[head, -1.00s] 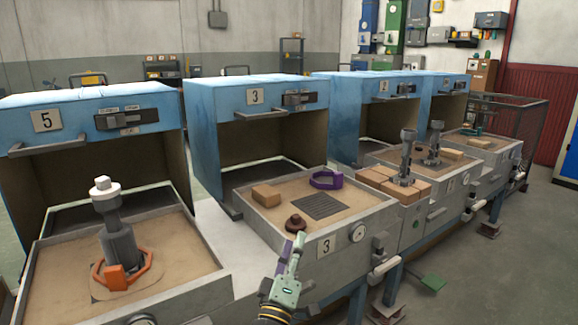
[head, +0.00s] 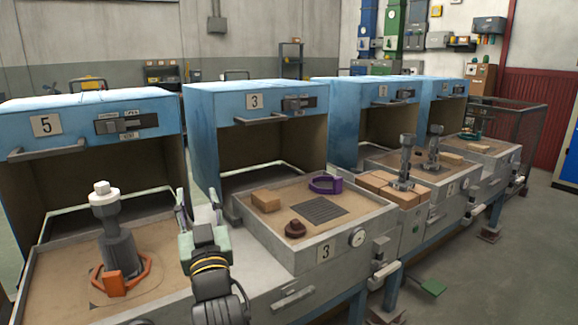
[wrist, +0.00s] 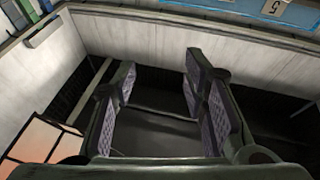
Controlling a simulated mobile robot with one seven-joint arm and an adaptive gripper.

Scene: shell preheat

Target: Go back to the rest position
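My gripper (head: 198,208) is raised in front of the gap between station 5 and station 3 in the head view. Its two fingers point up and stand apart, with nothing between them. The wrist view also shows the open, empty gripper (wrist: 160,88), with pale walls and a dark area beyond it. My arm runs down to the lower edge of the head view.
At left, a grey tool with a white top (head: 106,200) stands in an orange collar (head: 140,275) on sand. Station 3's tray holds a purple clamp (head: 325,184), a tan block (head: 266,201) and a brown knob (head: 295,228). Blue hoods (head: 255,97) stand behind.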

